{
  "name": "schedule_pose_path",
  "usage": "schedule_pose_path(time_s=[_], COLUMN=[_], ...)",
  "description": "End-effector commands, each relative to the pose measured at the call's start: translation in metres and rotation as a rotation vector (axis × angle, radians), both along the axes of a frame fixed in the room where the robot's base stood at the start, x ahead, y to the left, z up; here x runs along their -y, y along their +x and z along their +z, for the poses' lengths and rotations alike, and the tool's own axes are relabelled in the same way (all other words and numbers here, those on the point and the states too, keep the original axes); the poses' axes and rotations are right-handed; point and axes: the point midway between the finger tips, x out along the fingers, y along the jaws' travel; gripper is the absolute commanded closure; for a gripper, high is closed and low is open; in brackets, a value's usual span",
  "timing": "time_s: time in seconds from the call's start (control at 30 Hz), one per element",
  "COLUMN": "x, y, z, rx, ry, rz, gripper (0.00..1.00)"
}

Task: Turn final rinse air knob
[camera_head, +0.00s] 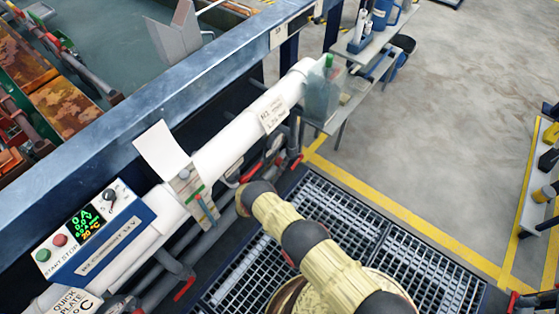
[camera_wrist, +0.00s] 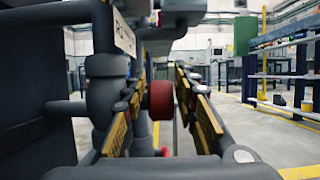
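A round red knob (camera_wrist: 161,100) is in the middle of the wrist view, beside grey pipework. My gripper (camera_wrist: 162,92) is open, with one padded finger to the left of the knob and one to the right. The knob appears between the fingertips or just beyond them, and I see a gap on the right side. Whether the left finger touches it I cannot tell. No readable label marks it as the final rinse air knob. In the head view my arm reaches to the pipes under the white duct, and my fingers are hidden there.
Red-handled valves (camera_head: 184,288) sit along the grey pipes below the white duct (camera_head: 235,135). A control box (camera_head: 100,230) with buttons and a display is at the left. A grey pipe elbow (camera_wrist: 103,95) is close to my left finger. Open floor (camera_head: 450,130) lies to the right.

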Motion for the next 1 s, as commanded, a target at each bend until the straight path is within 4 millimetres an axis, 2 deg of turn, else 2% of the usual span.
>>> schedule_pose_path(time_s=[0.17, 0.67, 1.0], x=[0.0001, -0.0001, -0.0004], y=[0.0001, -0.0001, 0.0019], z=[0.0, -0.0002, 0.003], rx=[0.0, 0.0, -0.04], ry=[0.0, 0.0, 0.031], rz=[0.0, 0.0, 0.002], gripper=[0.71, 0.99, 1.0])
